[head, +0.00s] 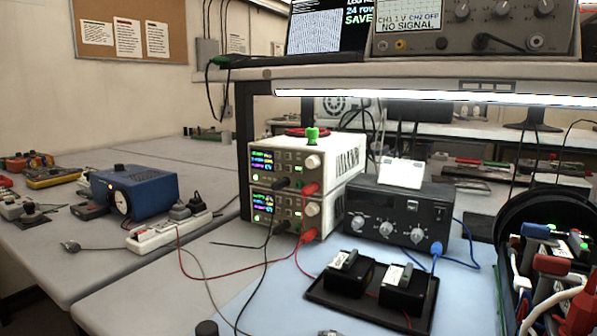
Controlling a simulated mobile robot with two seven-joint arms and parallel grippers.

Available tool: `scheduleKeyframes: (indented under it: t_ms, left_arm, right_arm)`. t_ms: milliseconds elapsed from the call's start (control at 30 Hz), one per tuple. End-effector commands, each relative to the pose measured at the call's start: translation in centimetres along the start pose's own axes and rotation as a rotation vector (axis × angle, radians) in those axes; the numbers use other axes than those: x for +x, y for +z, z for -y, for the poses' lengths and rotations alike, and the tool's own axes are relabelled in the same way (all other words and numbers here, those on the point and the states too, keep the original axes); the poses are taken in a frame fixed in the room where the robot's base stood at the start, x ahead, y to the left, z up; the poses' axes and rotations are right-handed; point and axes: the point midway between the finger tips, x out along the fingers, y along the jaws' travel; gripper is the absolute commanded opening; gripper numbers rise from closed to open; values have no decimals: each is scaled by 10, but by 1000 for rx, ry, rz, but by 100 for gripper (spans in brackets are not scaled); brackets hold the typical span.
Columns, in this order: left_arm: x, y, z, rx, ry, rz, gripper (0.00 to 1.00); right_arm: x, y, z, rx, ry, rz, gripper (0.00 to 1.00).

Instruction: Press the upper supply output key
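Two bench power supplies are stacked in the middle of the head view. The upper supply (296,170) has a lit, coloured display, a round knob at upper right and red and black leads plugged in at its lower front. The lower supply (289,212) has the same layout, with red and black leads running down to the bench. The keys on the upper supply's front are too small to tell apart, so I cannot pick out its output key. A green object (312,135) and a red coiled lead sit on top. Neither of my grippers shows in the view.
A dark box with dials (388,215) stands right of the supplies. A black tray (335,303) with two black blocks lies in front. Loose leads cross the bench. A black bin (507,290) with tools stands at right. A shelf (400,70) overhangs the back.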

Motion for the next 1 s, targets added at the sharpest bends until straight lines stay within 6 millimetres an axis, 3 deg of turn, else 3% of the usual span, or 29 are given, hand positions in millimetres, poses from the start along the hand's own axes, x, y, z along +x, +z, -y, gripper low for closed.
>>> scheduleKeyframes:
  t_ms: [233,667,1000]
  left_arm:
    - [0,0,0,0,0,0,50]
    - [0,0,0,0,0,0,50]
    - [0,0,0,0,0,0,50]
  right_arm:
    - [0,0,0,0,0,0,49]
    - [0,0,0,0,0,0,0]
    - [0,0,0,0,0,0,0]
